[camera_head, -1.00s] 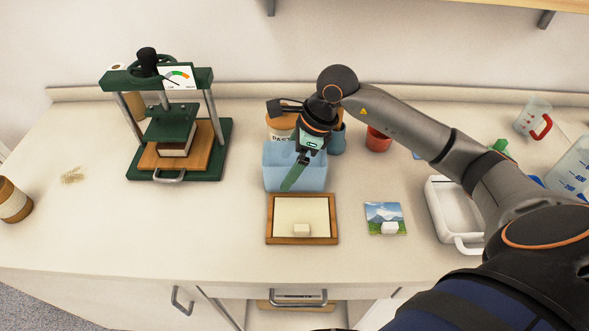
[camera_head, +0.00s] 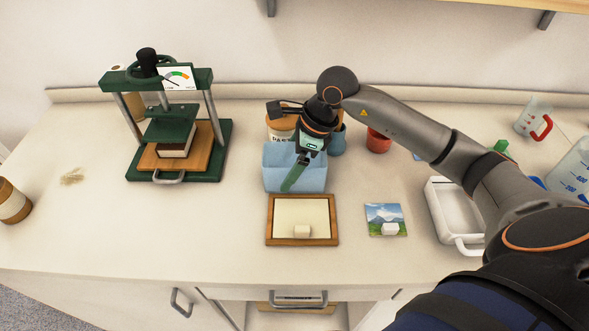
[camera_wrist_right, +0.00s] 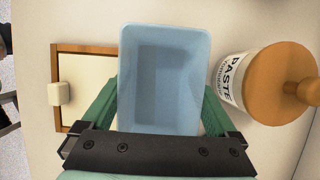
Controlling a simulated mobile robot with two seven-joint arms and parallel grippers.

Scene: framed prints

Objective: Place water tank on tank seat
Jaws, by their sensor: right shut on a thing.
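A light blue open-topped tank (camera_head: 278,180) is at the middle of the counter, behind the wooden frame; I take it as the water tank. My right gripper (camera_head: 293,178) reaches down over it. In the right wrist view the tank (camera_wrist_right: 165,80) lies between the green fingers (camera_wrist_right: 160,110), which are shut on it. I see into its empty-looking inside. I cannot tell whether its bottom touches the counter. No part is clearly recognisable as the tank seat. My left gripper is not in view.
The wooden frame (camera_head: 302,241) with a small white block (camera_head: 302,232) lies in front. A paste jar (camera_wrist_right: 240,85) stands close beside the tank. A green press (camera_head: 222,150) is left; a picture card (camera_head: 386,212) and white tray (camera_head: 437,205) are right. Counter between press and frame is clear.

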